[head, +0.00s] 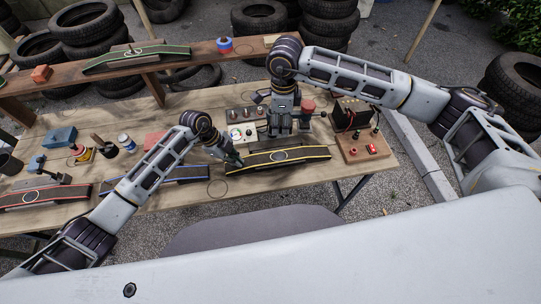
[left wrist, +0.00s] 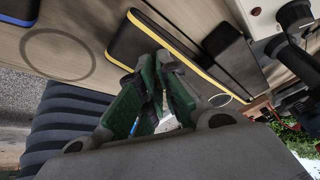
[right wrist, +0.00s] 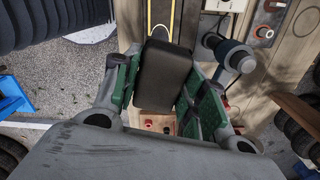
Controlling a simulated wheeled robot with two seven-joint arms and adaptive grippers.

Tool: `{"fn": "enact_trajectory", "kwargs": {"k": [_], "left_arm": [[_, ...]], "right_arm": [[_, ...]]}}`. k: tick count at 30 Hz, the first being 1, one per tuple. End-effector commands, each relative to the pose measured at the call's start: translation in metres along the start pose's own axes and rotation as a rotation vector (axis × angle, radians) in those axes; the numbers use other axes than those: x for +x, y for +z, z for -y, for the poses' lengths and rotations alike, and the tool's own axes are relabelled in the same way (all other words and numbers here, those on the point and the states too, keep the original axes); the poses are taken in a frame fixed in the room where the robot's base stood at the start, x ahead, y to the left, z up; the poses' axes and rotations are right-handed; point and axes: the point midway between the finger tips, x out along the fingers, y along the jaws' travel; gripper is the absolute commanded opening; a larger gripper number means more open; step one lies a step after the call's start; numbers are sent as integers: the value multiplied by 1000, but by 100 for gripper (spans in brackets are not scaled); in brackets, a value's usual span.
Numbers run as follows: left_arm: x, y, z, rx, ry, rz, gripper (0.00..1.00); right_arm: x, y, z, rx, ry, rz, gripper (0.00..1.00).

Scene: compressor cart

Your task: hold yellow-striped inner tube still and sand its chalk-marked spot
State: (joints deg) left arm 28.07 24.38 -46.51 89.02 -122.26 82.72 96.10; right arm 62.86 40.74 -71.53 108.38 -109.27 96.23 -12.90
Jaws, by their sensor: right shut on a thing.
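The yellow-striped inner tube (head: 300,157) lies bent over a low support at the front of the bench, with a chalk ring (head: 279,156) near its middle. My left gripper (head: 236,160) is at the tube's left end, fingers close together with nothing seen between them; in the left wrist view the fingertips (left wrist: 157,62) overlap the yellow-edged tube, contact unclear. My right gripper (head: 282,130) is behind the tube's middle. In the right wrist view it is shut on a dark block (right wrist: 164,75), beside the yellow-striped strip (right wrist: 160,14); whether they touch is unclear.
A blue-striped tube (head: 182,174) and a red-striped tube (head: 42,197) lie to the left. A wooden board with a red switch (head: 372,149) is at right. A raised shelf (head: 200,54) with a green-striped tube (head: 135,58) runs behind. Cans and blocks crowd the bench's left.

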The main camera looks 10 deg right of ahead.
Motion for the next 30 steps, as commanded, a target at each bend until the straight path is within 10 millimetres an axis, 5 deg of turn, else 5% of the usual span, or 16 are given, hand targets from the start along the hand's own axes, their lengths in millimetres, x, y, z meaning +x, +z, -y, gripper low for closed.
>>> {"fn": "enact_trajectory", "kwargs": {"k": [16, 30], "left_arm": [[0, 0, 0, 0, 0, 0, 0], [0, 0, 0, 0, 0, 0, 0]], "right_arm": [[9, -2, -6, 0, 1, -1, 22], [70, -19, -44, 28, 3, -1, 22]]}}
